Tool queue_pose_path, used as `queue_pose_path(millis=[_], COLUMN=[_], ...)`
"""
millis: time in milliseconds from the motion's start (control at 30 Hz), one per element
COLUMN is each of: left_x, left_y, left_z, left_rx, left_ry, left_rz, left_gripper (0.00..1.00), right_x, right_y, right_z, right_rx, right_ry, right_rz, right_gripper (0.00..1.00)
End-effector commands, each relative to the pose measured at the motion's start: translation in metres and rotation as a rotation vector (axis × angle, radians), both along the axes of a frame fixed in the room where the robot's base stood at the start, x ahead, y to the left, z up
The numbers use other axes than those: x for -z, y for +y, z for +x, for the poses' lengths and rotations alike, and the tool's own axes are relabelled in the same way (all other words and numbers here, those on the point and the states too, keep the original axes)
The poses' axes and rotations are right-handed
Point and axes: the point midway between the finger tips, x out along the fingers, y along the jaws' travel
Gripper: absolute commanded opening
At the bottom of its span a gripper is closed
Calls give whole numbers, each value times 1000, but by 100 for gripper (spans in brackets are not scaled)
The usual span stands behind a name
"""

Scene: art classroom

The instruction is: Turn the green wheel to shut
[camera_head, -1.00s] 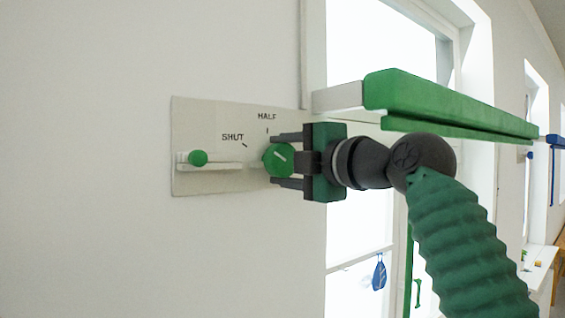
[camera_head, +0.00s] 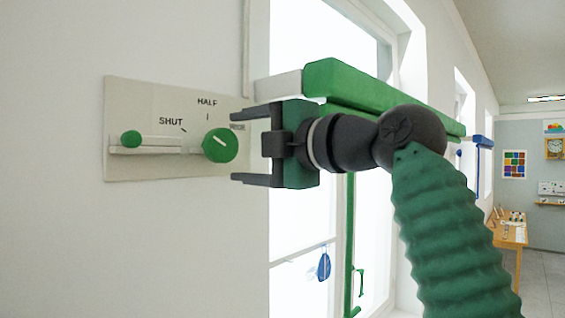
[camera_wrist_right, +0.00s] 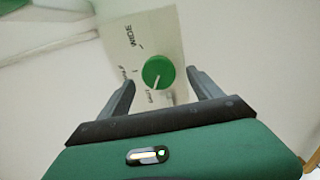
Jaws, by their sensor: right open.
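The green wheel (camera_head: 220,146) is a round knob with a white pointer line, on a pale wall panel (camera_head: 145,92) marked SHUT, HALF and a third label partly covered by the gripper. Its line slants up and left, toward the SHUT mark. It also shows in the right wrist view (camera_wrist_right: 158,70), its line toward the SHUT label. My right gripper (camera_head: 236,147) is open and empty, just right of the wheel, fingertips near its right edge. In the wrist view the wheel lies between and beyond the fingertips. My left gripper is not in view.
A bright window stands behind. A table (camera_head: 512,232) is far right.

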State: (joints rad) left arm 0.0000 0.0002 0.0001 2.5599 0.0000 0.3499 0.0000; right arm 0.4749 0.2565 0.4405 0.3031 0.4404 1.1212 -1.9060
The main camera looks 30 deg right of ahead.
Motion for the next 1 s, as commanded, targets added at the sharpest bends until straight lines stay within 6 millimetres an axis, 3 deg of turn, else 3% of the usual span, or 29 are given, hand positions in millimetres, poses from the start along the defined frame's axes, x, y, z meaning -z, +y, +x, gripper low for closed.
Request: queue_pose_path(millis=[33, 200, 400, 1000], left_x=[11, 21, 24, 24], left_y=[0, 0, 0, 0], left_z=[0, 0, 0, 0], left_rx=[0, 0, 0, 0], left_ry=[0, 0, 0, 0], left_rz=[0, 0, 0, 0], left_gripper=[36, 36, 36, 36], right_x=[5, 3, 2, 1], right_y=[-7, -24, -35, -36], right_z=[-14, -59, -91, -97], right_rx=[7, 7, 2, 0], right_ry=[-5, -3, 1, 2], right_rz=[-1, -1, 0, -1], right_gripper=[75, 75, 75, 75])
